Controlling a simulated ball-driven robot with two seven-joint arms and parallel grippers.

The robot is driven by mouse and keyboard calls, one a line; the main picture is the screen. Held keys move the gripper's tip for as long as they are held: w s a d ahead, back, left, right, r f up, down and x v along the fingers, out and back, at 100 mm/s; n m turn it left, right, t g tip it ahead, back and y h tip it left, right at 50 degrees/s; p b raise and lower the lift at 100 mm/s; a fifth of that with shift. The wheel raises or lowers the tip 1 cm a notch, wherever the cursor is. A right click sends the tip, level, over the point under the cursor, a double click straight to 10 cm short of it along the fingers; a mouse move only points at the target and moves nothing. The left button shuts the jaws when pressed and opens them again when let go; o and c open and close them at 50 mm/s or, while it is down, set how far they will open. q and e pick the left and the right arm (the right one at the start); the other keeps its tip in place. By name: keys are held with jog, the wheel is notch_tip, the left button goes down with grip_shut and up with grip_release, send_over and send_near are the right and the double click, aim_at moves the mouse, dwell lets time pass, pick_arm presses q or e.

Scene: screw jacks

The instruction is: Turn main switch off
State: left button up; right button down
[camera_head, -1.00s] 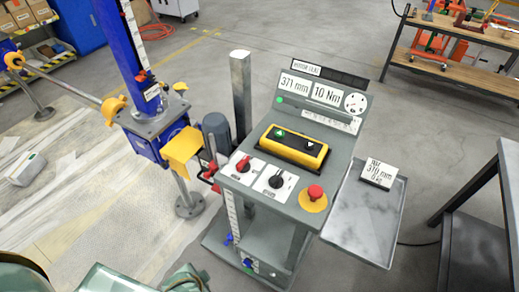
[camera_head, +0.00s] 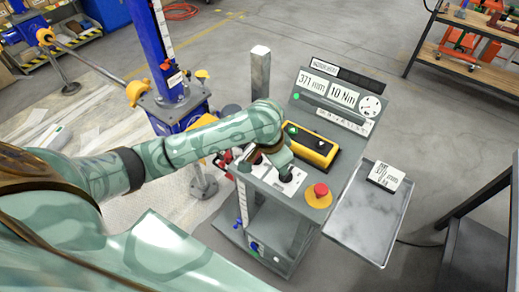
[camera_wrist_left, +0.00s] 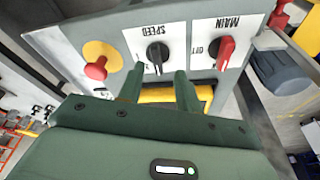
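The red main switch (camera_wrist_left: 226,52) shows in the left wrist view on a white plate marked MAIN, with OFF lettered beside it; the view is upside down. The black speed knob (camera_wrist_left: 157,55) is on the neighbouring white plate. My left gripper (camera_wrist_left: 160,72) is open and empty, its two fingers apart, pointing at the panel in front of the speed knob, with the main switch off to the right. In the head view my left gripper (camera_head: 268,160) is over the console (camera_head: 330,130) and hides the main switch. My right gripper is not in view.
A red emergency stop button (camera_head: 320,190) on a yellow base is close to the gripper. A yellow pendant (camera_head: 310,145) lies behind the knobs. A grey side tray (camera_head: 365,225) is at the right. A blue screw jack (camera_head: 180,105) stands at the left.

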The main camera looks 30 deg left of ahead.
pick_arm(q)
jog(key=w+a+r+n+g+y, duration=0.15)
jog(key=w+a+r+n, duration=0.25)
jog(key=a+r, duration=0.55)
jog(key=g+b, duration=0.1)
jog(key=b, duration=0.5)
send_near(256, 157)
jog(key=f, duration=0.6)
jog(key=w+f, duration=0.1)
jog(key=f, duration=0.2)
jog(key=shift+a, duration=0.35)
grip_shut()
